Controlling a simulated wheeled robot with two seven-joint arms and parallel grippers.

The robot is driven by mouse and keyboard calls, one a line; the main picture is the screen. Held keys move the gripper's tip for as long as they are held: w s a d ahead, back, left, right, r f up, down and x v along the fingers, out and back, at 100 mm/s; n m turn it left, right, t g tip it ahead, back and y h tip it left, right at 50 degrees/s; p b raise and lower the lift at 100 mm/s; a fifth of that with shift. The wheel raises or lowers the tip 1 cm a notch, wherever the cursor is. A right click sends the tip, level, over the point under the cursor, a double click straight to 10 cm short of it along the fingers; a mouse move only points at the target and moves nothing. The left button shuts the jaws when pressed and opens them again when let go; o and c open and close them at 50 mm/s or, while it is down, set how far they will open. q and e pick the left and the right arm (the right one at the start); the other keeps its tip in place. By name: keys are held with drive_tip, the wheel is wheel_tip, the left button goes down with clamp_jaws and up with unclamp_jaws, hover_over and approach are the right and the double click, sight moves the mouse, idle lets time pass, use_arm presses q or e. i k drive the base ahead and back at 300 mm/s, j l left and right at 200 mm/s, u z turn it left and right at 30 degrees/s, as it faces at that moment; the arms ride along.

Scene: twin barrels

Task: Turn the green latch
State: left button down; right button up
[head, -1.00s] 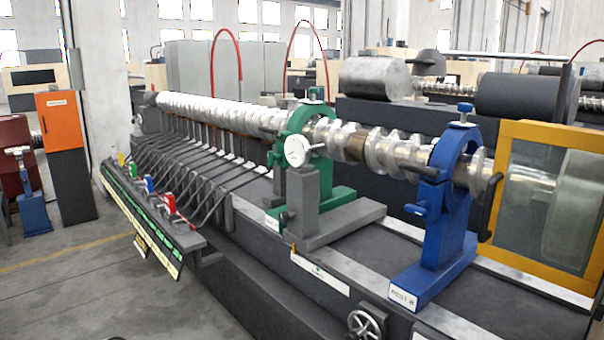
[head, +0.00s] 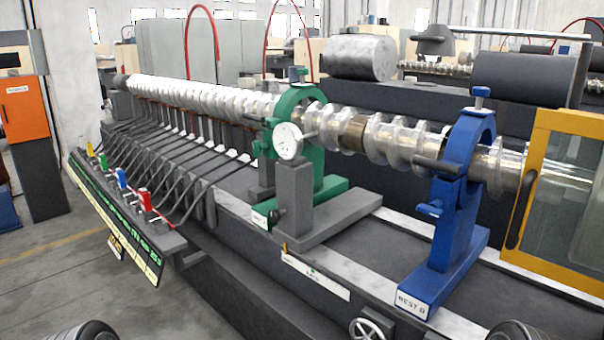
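A green ring-shaped rest (head: 323,140) stands around the long metal screw shaft (head: 383,140), near the middle of the head view. I cannot tell which of these parts is the green latch. A round white dial (head: 289,141) on a grey stand partly hides the ring. Neither of my grippers shows. Two dark rounded shapes at the bottom edge, left and right, seem to be parts of my arms.
A blue rest (head: 457,205) with a dark handle stands to the right, beside a yellow-framed guard (head: 568,190). A panel with small coloured levers (head: 122,178) juts out at the left. A handwheel (head: 371,329) sits low in front. Open floor lies at the lower left.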

sight(257, 147)
drive_tip(key=i+j, duration=0.55)
drive_tip(key=j, duration=0.15)
drive_tip(key=i+j, duration=0.55)
drive_tip(key=j, duration=0.15)
drive_tip(key=z, duration=1.55)
